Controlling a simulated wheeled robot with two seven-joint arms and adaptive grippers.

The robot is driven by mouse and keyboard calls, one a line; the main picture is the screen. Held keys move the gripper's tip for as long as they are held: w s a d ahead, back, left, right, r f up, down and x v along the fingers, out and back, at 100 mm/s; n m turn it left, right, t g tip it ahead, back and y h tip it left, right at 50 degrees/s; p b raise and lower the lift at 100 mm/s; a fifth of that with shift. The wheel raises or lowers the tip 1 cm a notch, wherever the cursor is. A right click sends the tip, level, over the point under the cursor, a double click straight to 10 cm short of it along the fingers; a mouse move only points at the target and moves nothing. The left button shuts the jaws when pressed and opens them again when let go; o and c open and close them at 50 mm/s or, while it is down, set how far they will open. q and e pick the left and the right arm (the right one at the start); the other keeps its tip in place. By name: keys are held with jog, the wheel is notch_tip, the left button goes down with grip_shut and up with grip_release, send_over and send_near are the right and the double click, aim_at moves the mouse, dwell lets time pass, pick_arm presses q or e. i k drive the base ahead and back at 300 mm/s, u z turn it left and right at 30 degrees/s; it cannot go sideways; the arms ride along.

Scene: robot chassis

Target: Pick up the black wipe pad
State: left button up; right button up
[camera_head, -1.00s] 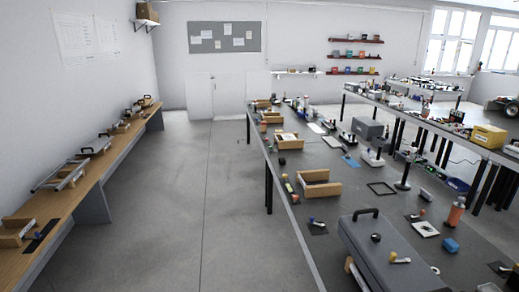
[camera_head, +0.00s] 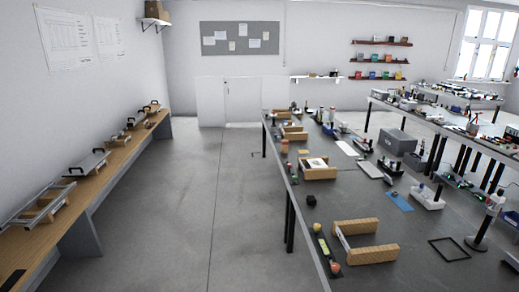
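I cannot tell for certain which thing is the black wipe pad. A dark flat piece (camera_head: 12,281) lies on the wooden bench (camera_head: 118,157) at the bottom left, partly cut off by the picture's edge. Neither of my grippers shows in the head view.
Open wooden trays (camera_head: 368,256) stand along the table's left side. A black square frame (camera_head: 449,250), a blue sheet (camera_head: 398,201) and a grey box (camera_head: 396,143) lie further right. The floor aisle (camera_head: 210,200) between bench and table is clear.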

aim_at(310, 200)
jog(key=z, duration=0.05)
jog(key=i, duration=3.3)
jog(key=z, duration=3.25)
